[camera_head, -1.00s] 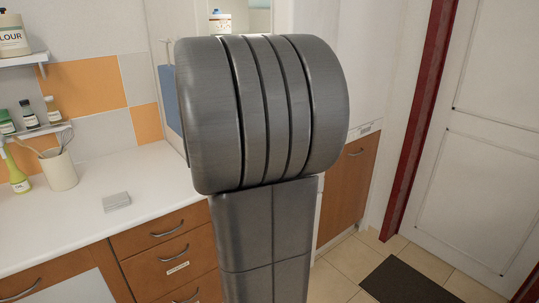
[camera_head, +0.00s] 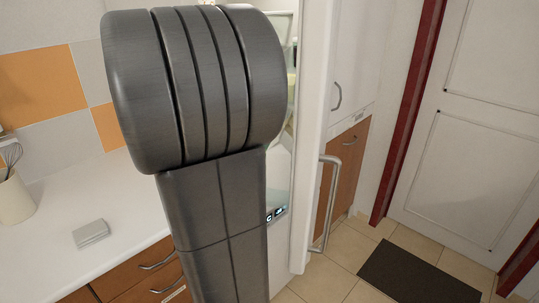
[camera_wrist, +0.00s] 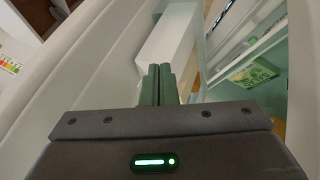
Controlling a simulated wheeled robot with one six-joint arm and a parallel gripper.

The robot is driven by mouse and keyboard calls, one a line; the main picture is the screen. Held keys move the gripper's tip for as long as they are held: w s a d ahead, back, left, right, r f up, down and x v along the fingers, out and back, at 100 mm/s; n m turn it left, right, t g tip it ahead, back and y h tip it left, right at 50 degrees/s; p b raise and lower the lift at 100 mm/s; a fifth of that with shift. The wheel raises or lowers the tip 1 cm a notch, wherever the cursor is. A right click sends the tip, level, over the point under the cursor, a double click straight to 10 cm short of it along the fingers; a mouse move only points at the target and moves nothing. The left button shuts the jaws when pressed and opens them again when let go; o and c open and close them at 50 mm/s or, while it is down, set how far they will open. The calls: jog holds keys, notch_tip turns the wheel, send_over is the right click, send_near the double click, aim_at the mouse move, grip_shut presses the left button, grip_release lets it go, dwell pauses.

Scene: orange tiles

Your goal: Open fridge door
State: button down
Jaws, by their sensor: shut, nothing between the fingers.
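The white fridge door (camera_head: 313,130) stands ajar in the head view, with its long metal handle (camera_head: 326,200) on its outer face at the right. Part of the lit fridge interior shows in the gap beside my arm, and the rest is hidden behind the arm. In the wrist view, my gripper (camera_wrist: 158,70) is shut and empty, its dark green fingers pointing at a white door bin (camera_wrist: 170,40). I cannot tell if the fingertips touch it. Fridge shelves show at the right, with a green package (camera_wrist: 255,72). My gripper is hidden in the head view.
A white counter (camera_head: 125,205) with wooden drawers runs along the left, holding a small grey box (camera_head: 90,232) and a utensil pot (camera_head: 14,200). Behind the fridge door is a wooden cabinet (camera_head: 348,165). A dark mat (camera_head: 415,273) lies on the open tiled floor at the right.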

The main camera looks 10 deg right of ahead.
aim_at(284, 164)
jog(key=x, duration=1)
jog(key=shift+s+p, duration=0.15)
jog(key=shift+p, duration=0.25)
jog(key=d, duration=0.1)
jog(key=s+d+p, duration=0.1)
jog(key=d, duration=0.1)
jog(key=shift+s+r, duration=0.1)
jog(key=shift+s, duration=0.05)
jog(key=shift+s+d, duration=0.1)
jog(key=shift+d, duration=0.25)
